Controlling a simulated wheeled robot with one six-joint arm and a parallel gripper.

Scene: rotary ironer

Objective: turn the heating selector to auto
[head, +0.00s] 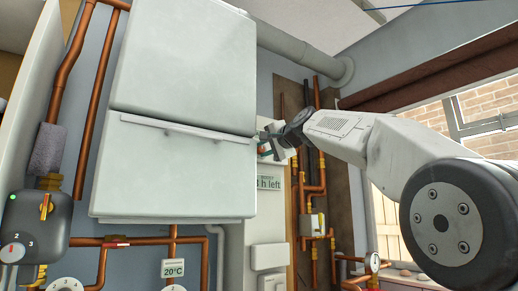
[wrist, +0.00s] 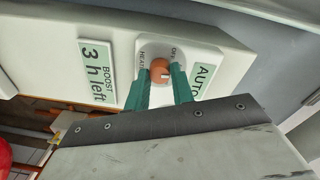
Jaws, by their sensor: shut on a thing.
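The heating selector is a round orange-brown knob (wrist: 160,68) on a pale plate (wrist: 150,47) in the wrist view. Small lettering beside it seems to read OFF and HEATING. My gripper (wrist: 160,82) is shut on the knob, with one green finger on each side. In the head view my gripper (head: 270,143) reaches the control box beside the white cabinet, and the knob is mostly hidden there.
A BOOST 3 h left sign (wrist: 95,71) sits left of the knob. In the head view a big white cabinet (head: 180,120) stands close left of my gripper. Copper pipes (head: 312,185) run just right of the control box. A dark pump unit (head: 35,225) is far left.

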